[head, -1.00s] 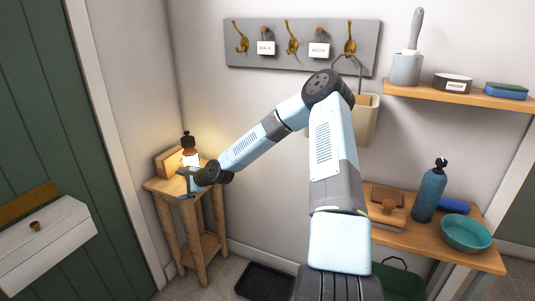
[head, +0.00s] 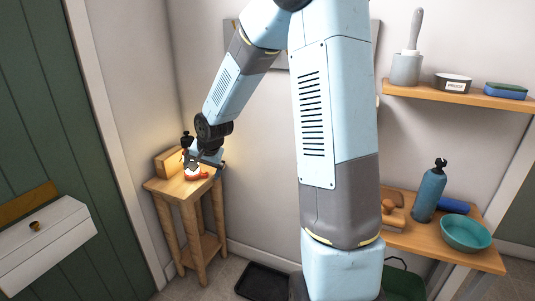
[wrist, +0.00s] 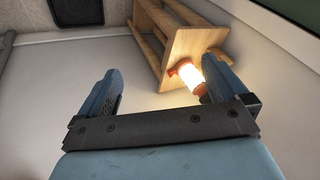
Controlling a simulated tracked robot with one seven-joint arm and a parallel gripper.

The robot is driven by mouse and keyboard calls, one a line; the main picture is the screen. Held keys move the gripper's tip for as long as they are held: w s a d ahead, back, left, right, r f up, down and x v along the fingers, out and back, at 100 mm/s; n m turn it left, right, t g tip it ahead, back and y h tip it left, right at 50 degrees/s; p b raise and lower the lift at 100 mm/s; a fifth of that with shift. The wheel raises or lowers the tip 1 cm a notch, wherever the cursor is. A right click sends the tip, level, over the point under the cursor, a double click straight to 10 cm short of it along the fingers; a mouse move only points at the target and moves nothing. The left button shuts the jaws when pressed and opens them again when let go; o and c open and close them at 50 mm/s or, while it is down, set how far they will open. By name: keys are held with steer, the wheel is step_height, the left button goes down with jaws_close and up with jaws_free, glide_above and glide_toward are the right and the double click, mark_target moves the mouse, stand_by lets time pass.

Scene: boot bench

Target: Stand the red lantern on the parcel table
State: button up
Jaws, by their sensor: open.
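The red lantern (wrist: 187,74) glows on the wooden parcel table (wrist: 195,42) in the wrist view, its red base against the tabletop. The right finger hides part of its upper end. In the head view the lantern's red base (head: 197,176) shows on the parcel table (head: 166,187), with its upper part hidden behind my gripper (head: 206,161). The lantern looks upright. My gripper is open, with nothing between its fingers (wrist: 155,92) in the wrist view, and appears clear of the lantern.
The right bench (head: 430,235) holds a blue bottle (head: 429,193) and a teal bowl (head: 466,233). A black tray (head: 263,281) lies on the floor.

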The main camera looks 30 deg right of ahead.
steer(key=s+d+r+n+h, duration=0.1)
steer(key=s+d+r+n, duration=0.1)
steer(key=s+r, duration=0.55)
steer(key=s+d+r+n+h, duration=0.2)
steer(key=s+d+r, duration=0.1)
steer(key=s+r, duration=0.45)
steer(key=s+r+n, duration=0.1)
steer(key=s+r, duration=0.1)
steer(key=s, duration=0.7)
steer(key=s+d+r+n+y, duration=0.1)
steer(key=s+r, duration=0.1)
steer(key=s, duration=0.7)
steer(key=shift+s+d+r+n, duration=0.25)
steer(key=shift+n, duration=0.05)
